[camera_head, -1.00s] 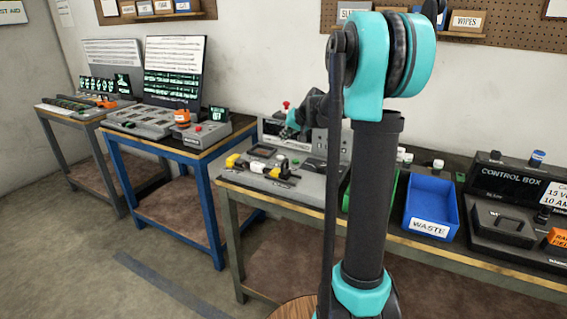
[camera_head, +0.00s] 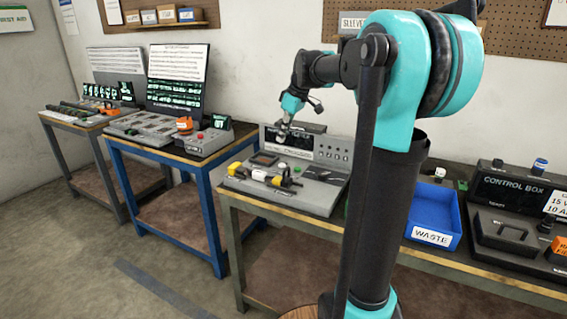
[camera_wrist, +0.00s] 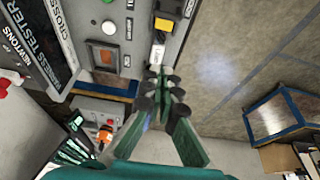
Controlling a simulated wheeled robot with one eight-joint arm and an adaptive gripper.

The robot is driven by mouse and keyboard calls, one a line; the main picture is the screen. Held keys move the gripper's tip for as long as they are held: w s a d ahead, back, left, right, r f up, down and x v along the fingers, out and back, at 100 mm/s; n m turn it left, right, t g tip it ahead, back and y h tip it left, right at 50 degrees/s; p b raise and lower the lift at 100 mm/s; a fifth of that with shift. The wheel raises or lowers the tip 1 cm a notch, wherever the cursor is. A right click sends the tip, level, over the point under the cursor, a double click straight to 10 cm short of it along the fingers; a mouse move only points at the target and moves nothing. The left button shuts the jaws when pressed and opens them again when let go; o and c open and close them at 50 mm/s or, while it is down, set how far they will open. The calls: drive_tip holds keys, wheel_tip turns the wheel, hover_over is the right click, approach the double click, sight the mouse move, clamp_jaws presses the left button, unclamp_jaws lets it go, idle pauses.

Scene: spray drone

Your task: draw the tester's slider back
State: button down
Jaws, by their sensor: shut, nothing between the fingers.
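The grey tester (camera_head: 322,193) sits at the left end of the near bench, with a sloped panel at its back. A black bar with yellow and white parts (camera_head: 270,179) lies along its front. A yellow block (camera_head: 234,168) is at the bar's left end; I cannot tell which part is the slider. My gripper (camera_head: 283,138) is above the tester's back half, pointing down, shut and empty. In the wrist view, my gripper's (camera_wrist: 163,78) tips overlap a white block beside the tester's grey deck (camera_wrist: 120,15); contact cannot be judged.
A blue waste bin (camera_head: 435,235) stands to the right on the bench, with a control box (camera_head: 510,185) beyond it. A blue-framed bench (camera_head: 208,168) with another device stands to the left.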

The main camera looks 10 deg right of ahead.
drive_tip(key=shift+f, duration=0.1)
drive_tip(key=x, duration=1)
drive_tip(key=shift+s+d+f, duration=0.1)
drive_tip(key=shift+s+d, duration=0.65)
drive_tip(key=shift+d, duration=0.2)
drive_tip(key=shift+s+d+f, duration=0.2)
drive_tip(key=shift+s+d, duration=0.25)
drive_tip(key=shift+d, duration=0.15)
drive_tip(key=s+d, duration=0.4)
drive_tip(key=d, duration=0.1)
drive_tip(key=shift+d, duration=0.15)
drive_tip(key=shift+w, duration=0.1)
